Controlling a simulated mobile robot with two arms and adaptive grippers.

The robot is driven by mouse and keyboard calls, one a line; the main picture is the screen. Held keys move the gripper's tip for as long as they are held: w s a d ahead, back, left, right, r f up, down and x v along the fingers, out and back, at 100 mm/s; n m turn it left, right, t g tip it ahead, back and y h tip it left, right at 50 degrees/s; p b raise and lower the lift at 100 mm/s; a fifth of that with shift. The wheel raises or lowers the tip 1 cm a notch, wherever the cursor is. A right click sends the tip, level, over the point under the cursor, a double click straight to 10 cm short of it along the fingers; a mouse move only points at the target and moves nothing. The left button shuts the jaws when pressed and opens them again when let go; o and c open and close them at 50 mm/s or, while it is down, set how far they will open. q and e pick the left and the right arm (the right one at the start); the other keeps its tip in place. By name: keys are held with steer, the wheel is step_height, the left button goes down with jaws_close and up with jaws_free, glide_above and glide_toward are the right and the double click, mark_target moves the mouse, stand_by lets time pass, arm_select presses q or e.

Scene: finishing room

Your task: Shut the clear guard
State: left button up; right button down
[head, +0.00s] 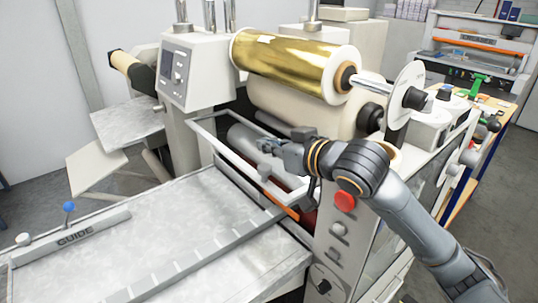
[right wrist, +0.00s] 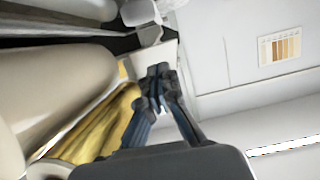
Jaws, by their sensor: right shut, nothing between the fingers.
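The clear guard (head: 215,143) shows in the head view as a pale frame across the front of the laminating machine, below the gold foil roll (head: 290,62). Its clear panel is hard to make out, and my right gripper and forearm cover part of its right side. A grey roller (head: 243,138) shows behind the frame. My right gripper (head: 264,146) is shut and empty, over the guard area in the picture; I cannot tell whether it touches the frame. In the right wrist view its fingers (right wrist: 158,85) are together with nothing between them. My left gripper is not in view.
A metal feed table (head: 150,235) with a guide bar (head: 75,240) lies front left. A control box (head: 196,72) stands left of the foil roll. A red button (head: 344,201) is on the machine's front panel, close to my right arm.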

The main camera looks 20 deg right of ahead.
mark_target(270, 185)
step_height(270, 185, down, 3)
steer(key=shift+r, duration=0.2)
steer(key=shift+s+d+f, duration=0.15)
steer(key=shift+s+f, duration=0.1)
steer(key=shift+f, duration=0.25)
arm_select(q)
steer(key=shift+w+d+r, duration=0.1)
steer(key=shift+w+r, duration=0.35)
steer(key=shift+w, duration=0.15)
arm_select(e)
steer(key=shift+w+f, duration=0.1)
steer(key=shift+f, duration=0.1)
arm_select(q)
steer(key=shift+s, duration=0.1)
